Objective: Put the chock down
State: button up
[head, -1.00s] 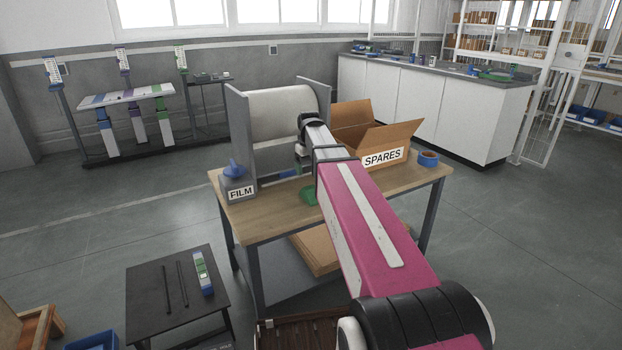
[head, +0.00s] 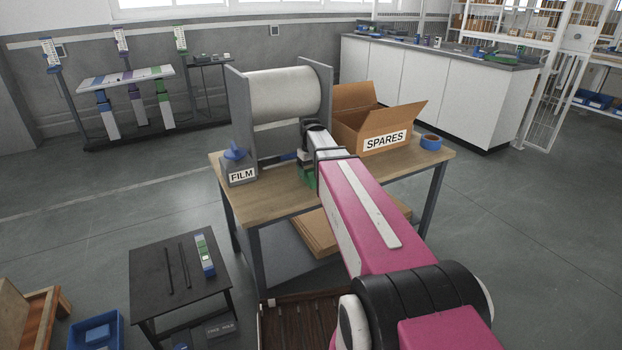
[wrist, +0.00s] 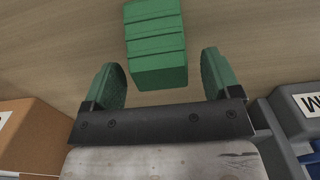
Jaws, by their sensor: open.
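The green ridged chock (wrist: 156,45) shows in the wrist view, resting on the wooden table top (wrist: 55,45). My gripper (wrist: 162,75) is open, with one green finger on each side of the chock's near end. Gaps show between both fingers and the chock, so it is not gripped. In the head view my arm reaches over the workbench (head: 270,213), and its end is low in front of the roller stand. A bit of green (head: 306,178) shows below my wrist there; I cannot tell whether it is chock or finger.
The SPARES carton (head: 385,143) stands right of my wrist and the FILM holder (head: 242,177) stands left. The large film roll (head: 285,92) is close behind. A blue tape roll (head: 430,142) sits at the bench's right end. The bench's front left is clear.

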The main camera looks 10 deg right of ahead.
notch_tip(320, 180, down, 2)
jog(key=shift+f, duration=0.15)
jog(key=c, duration=1.3)
